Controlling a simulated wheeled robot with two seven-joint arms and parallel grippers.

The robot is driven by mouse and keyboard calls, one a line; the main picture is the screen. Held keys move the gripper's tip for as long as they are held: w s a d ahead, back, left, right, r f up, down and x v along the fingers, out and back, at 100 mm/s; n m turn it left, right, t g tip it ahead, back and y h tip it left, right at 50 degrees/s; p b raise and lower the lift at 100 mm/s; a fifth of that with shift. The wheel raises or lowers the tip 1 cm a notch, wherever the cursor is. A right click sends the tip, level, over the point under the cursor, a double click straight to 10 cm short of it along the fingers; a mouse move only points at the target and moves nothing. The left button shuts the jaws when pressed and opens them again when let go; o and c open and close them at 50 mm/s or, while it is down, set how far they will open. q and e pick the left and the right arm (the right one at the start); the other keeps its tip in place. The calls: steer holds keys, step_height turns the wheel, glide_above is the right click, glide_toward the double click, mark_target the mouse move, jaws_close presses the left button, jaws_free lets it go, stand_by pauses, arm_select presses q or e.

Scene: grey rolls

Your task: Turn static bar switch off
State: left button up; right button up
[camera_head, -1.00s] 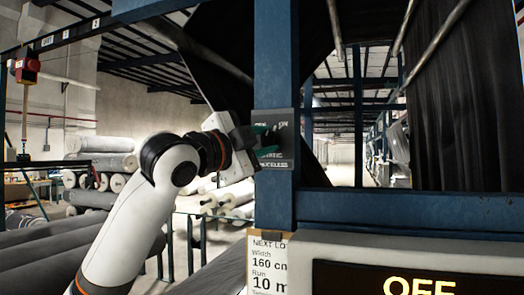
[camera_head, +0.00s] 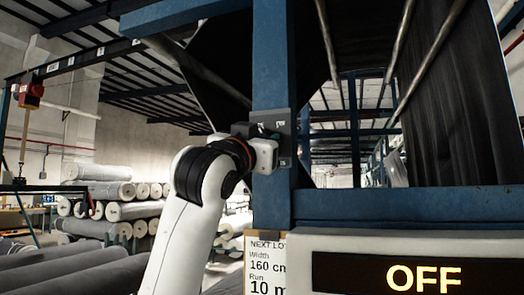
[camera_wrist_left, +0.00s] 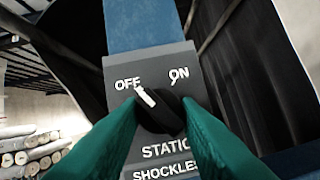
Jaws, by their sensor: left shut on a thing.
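The static bar switch is a dark panel (camera_head: 284,128) on a blue post, lettered OFF, ON and STATIC in the left wrist view. Its black rotary knob (camera_wrist_left: 160,112) has a white pointer mark aimed up-left at OFF. My left gripper (camera_wrist_left: 160,125) has its green fingers on both sides of the knob, shut on it. In the head view my left gripper (camera_head: 270,134) is at the panel, and its wrist hides the knob and part of the lettering. My right gripper is in neither view.
The blue post (camera_head: 272,60) joins a blue crossbeam (camera_head: 410,203). Below it, a display (camera_head: 420,276) reads OFF beside a paper lot sheet (camera_head: 264,265). Grey fabric rolls (camera_head: 75,275) lie at left. Dark fabric (camera_head: 455,110) hangs at right.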

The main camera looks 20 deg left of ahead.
arm_select(q)
steer(key=shift+w+d+f+n+y+b, duration=0.15)
steer(key=shift+n+y, duration=0.2)
steer(key=shift+n, duration=0.2)
steer(key=shift+s+n+y+b, duration=0.1)
steer(key=shift+n+y+b, duration=0.15)
steer(key=shift+n, duration=0.25)
steer(key=shift+w+d+f+n+y+b, duration=0.1)
steer(key=shift+n+y, duration=0.3)
steer(key=shift+n, duration=0.15)
steer(key=shift+a, duration=0.1)
steer(key=o, duration=1)
steer(key=shift+s+r, duration=0.15)
steer(key=shift+s, duration=0.05)
steer(key=shift+c, duration=0.2)
steer(key=b+v, duration=0.5)
steer(key=v, duration=0.7)
steer(key=shift+b, duration=0.3)
